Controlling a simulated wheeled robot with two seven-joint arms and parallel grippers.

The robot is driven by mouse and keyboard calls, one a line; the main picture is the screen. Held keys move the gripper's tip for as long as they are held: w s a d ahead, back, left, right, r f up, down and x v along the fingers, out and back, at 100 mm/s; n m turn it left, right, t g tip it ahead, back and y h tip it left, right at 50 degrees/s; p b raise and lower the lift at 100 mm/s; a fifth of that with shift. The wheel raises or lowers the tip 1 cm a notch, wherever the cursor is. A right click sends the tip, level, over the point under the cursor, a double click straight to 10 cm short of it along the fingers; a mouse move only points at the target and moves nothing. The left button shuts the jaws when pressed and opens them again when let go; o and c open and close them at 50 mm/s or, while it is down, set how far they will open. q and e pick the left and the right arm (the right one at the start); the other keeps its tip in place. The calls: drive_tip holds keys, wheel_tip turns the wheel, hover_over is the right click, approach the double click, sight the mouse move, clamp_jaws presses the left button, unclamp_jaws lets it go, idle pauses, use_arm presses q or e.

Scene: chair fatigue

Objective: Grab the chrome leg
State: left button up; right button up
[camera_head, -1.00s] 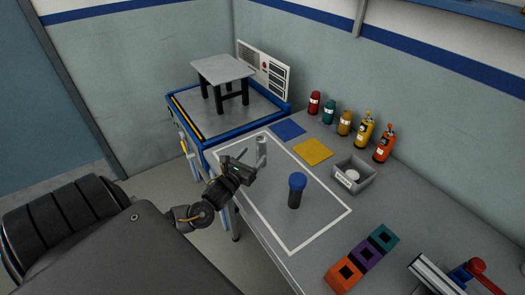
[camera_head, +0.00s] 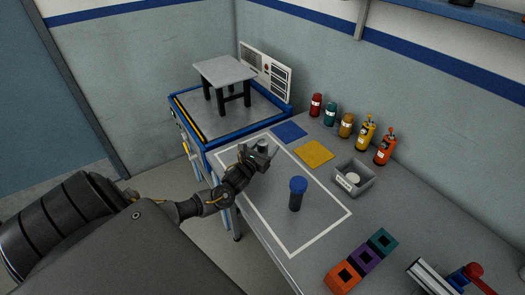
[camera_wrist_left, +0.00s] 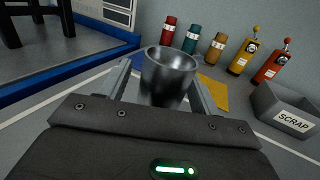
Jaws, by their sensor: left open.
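The chrome leg (camera_wrist_left: 168,75) is a shiny grey hollow cylinder standing upright on the bench. In the left wrist view it stands between the two fingers of my left gripper (camera_wrist_left: 164,95), which is open around it. In the head view my left gripper (camera_head: 260,152) covers most of the leg, and only its top (camera_head: 263,143) shows. I cannot tell whether either finger touches it. My right gripper is not in view.
A black leg with a blue top (camera_head: 297,195) stands inside the white outline. Blue (camera_head: 289,131) and yellow (camera_head: 315,153) mats, a scrap bin (camera_head: 353,180) and several bottles (camera_head: 346,125) are behind. A small stool (camera_head: 224,72) stands on the blue-edged platform (camera_head: 205,137).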

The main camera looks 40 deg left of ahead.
use_arm(q)
drive_tip(key=shift+c, duration=0.2)
drive_tip(key=c, duration=1.2)
drive_tip(key=shift+o, duration=0.2)
